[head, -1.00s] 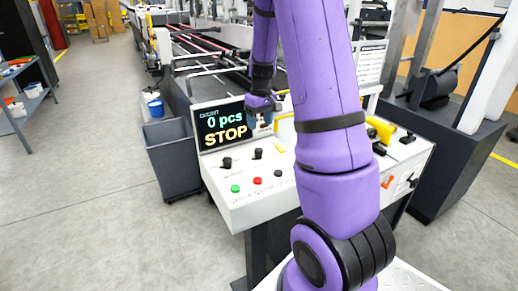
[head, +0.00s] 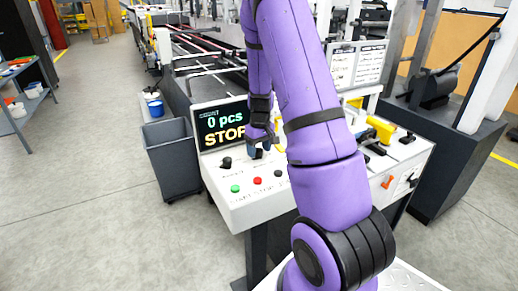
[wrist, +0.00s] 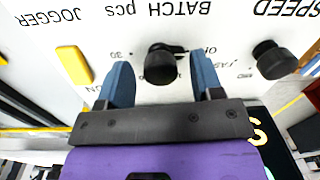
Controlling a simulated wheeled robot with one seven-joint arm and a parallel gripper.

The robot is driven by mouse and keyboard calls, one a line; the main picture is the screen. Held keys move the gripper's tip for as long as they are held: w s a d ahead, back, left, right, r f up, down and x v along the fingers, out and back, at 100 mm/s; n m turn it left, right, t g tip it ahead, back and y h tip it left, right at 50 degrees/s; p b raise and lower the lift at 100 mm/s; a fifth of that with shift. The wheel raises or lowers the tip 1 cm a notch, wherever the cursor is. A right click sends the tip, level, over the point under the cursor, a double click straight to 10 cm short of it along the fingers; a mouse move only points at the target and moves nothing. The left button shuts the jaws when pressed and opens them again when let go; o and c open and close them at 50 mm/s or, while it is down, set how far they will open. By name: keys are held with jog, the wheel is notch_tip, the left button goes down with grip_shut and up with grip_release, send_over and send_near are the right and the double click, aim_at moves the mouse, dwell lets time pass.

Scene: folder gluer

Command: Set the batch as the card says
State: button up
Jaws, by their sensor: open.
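My gripper (head: 262,146) is open over the control panel. In the wrist view the two blue fingers of my gripper (wrist: 160,62) stand on either side of the black batch knob (wrist: 160,66), labelled BATCH pcs. I cannot tell if they touch it; its setting is too unclear to read. In the head view the batch knob (head: 258,154) is just below the fingers. The display (head: 221,126) reads 0 pcs and STOP, partly covered by my arm. White printed sheets (head: 356,66) stand behind the panel; their text is too small to read.
The speed knob (wrist: 274,60) is beside the batch knob, and a yellow jogger switch (wrist: 75,65) is on its other side. Green (head: 235,188), red (head: 257,181) and black (head: 278,173) buttons line the panel's front. A yellow tool-like object (head: 381,128) lies at right. A grey bin (head: 172,160) stands left.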

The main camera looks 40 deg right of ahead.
jog(key=shift+c, duration=0.3)
jog(key=c, duration=0.9)
jog(key=shift+o, duration=0.2)
jog(key=shift+m, duration=0.3)
jog(key=m, duration=0.5)
jog(key=shift+m, duration=0.3)
jog(key=m, duration=0.5)
jog(key=shift+t, duration=0.3)
jog(key=shift+m, duration=0.4)
jog(key=o, duration=0.9)
